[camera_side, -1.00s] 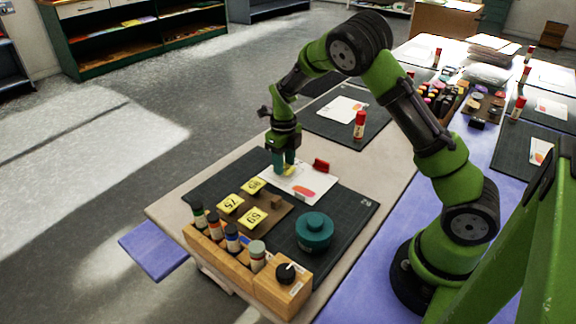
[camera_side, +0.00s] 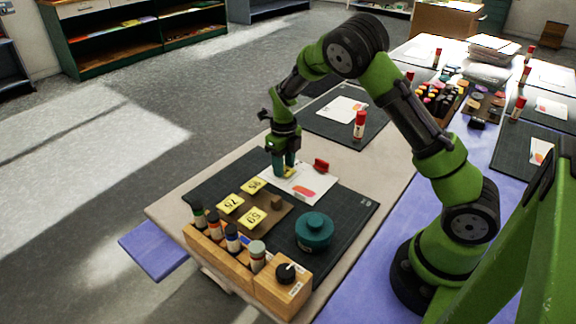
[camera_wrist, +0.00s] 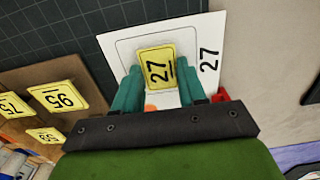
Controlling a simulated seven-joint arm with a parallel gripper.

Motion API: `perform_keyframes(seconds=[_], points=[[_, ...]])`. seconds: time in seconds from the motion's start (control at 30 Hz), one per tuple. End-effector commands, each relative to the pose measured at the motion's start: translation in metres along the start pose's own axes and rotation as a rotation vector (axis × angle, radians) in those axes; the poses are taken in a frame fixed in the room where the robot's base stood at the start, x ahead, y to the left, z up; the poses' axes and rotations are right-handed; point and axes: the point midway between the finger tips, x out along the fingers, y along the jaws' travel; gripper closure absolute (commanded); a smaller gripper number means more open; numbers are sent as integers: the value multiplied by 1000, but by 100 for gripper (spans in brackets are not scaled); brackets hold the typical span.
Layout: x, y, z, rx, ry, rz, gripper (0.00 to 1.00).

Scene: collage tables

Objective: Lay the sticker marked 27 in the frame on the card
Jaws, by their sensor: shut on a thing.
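The yellow sticker marked 27 (camera_wrist: 156,67) is between the two teal fingers of my gripper (camera_wrist: 158,82), which are shut on it. In the side view my gripper (camera_side: 284,172) is low over the white card (camera_side: 313,187). In the wrist view the card (camera_wrist: 207,32) has a printed 27 at its right and a thin outlined frame (camera_wrist: 122,42). The sticker appears inside that outline, its number turned the same way as the printed one. I cannot tell whether it touches the card. The fingers hide the frame's lower part.
Several other yellow stickers, including one marked 75 (camera_side: 230,204), lie on a brown board (camera_side: 276,218). A red object (camera_side: 321,166) stands at the card's far edge. A teal round pot (camera_side: 314,232) and a wooden rack (camera_side: 225,255) of bottles stand nearer.

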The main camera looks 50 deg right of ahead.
Motion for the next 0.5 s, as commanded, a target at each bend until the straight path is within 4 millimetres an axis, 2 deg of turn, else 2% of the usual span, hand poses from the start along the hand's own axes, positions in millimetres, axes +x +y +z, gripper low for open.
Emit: perform_keyframes(seconds=[0.37,0.4,0.5], points=[[0,0,0,0,0,0,74],[0,0,0,0,0,0,53],[0,0,0,0,0,0,38]])
